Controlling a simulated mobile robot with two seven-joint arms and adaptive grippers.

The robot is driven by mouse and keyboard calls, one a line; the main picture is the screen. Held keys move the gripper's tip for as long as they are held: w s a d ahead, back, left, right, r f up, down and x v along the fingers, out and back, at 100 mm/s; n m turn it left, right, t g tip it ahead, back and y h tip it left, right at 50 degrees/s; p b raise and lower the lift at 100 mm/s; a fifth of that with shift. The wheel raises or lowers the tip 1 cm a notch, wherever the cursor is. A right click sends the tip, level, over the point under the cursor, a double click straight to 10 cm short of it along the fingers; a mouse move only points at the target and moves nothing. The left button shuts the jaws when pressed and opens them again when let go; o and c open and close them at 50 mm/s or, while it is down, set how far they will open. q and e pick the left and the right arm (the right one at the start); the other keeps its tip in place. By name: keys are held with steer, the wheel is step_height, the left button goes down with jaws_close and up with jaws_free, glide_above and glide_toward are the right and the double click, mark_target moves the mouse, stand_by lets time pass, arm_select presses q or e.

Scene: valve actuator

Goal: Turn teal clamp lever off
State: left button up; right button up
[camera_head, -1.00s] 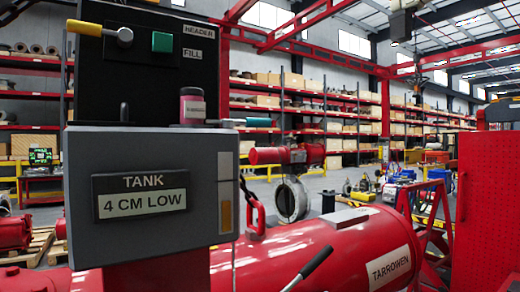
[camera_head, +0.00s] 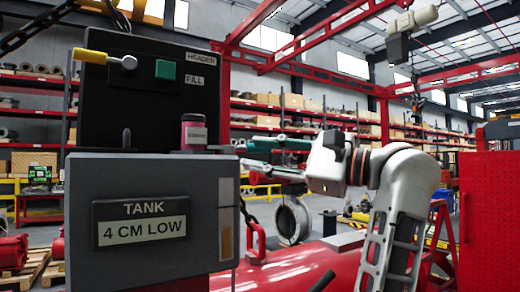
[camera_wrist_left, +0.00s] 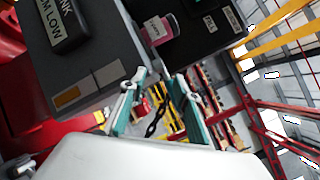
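The teal clamp lever (camera_head: 222,149) sticks out to the right from the top of the grey tank box (camera_head: 150,252). Its metal rod shows beside the pink jar; I cannot tell its teal grip apart from the teal gripper fingers. My left gripper (camera_head: 262,156) is at the lever's outer end, right of the box, with its fingers one above the other. In the left wrist view, the gripper (camera_wrist_left: 160,82) has its two teal fingers apart, near the box corner. I cannot tell whether they touch the lever. My right gripper is not in view.
The pink jar (camera_head: 194,133) stands close beside the lever. A yellow-handled lever (camera_head: 92,57) and a green button (camera_head: 166,70) are on the black panel behind. A red tank (camera_head: 285,272) lies below my arm. A red perforated panel (camera_head: 490,220) stands at the right.

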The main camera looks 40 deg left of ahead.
arm_select(q)
steer(key=shift+w+d+r+n+t+h, duration=0.25)
steer(key=shift+r+n+t+h, duration=0.2)
steer(key=shift+t, duration=0.35)
step_height(320, 180, up, 2)
steer(key=w+d+n+t+h, duration=0.1)
steer(key=w+d+t+h, duration=0.1)
steer(key=d+t+h, duration=0.15)
steer(key=shift+t, duration=0.75)
steer(key=x, duration=0.2)
steer(key=b+x, duration=0.1)
steer(key=x, duration=0.4)
steer(key=shift+w+a+r, duration=0.1)
steer(key=shift+a+r, duration=0.15)
steer(key=shift+r, duration=0.05)
steer(key=shift+w+a+b, duration=0.1)
steer(key=shift+a+b, duration=0.25)
steer(key=shift+a, duration=0.1)
jaws_close()
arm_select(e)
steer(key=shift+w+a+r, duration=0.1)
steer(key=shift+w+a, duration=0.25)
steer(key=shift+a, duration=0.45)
